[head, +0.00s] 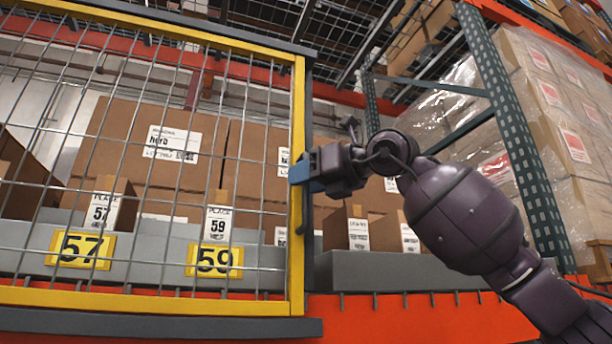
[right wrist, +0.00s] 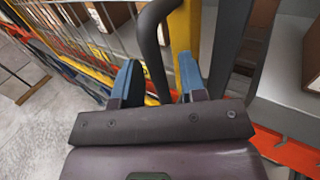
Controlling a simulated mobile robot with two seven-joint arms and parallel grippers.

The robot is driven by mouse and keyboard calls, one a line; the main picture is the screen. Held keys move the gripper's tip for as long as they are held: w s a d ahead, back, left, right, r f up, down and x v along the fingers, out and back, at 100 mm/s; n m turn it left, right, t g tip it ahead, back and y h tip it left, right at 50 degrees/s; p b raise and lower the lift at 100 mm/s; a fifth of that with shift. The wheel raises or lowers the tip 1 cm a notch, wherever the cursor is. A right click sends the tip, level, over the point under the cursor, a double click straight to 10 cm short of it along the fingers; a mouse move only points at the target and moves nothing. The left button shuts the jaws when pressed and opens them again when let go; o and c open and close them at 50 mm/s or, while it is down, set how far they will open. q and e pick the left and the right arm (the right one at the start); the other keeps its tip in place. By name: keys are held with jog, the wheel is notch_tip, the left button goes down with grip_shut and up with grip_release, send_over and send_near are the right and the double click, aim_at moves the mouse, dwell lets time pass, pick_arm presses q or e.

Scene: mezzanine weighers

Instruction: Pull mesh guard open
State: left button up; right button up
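The mesh guard (head: 297,110) has a yellow frame and grey wire mesh. It fills the left half of the head view, and its right upright stands beside a dark post. A dark curved handle (right wrist: 149,42) is on the yellow upright in the right wrist view. My right gripper (head: 302,170) is at the upright, at about mid-height. In the right wrist view its blue fingers (right wrist: 157,78) are apart, one on each side of the handle, with a gap visible on the left. My left gripper is not in view.
Behind the mesh stand cardboard boxes (head: 150,140) and grey weigher fronts with yellow labels 57 (head: 80,249) and 59 (head: 214,261). A green rack upright (head: 520,140) and wrapped pallets (head: 545,100) are at right. An orange beam (head: 420,318) runs below.

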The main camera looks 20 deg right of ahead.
jog(key=shift+w+a, duration=0.1)
jog(key=shift+w, duration=0.05)
grip_shut()
jog(key=shift+a, duration=0.2)
dwell(0.3)
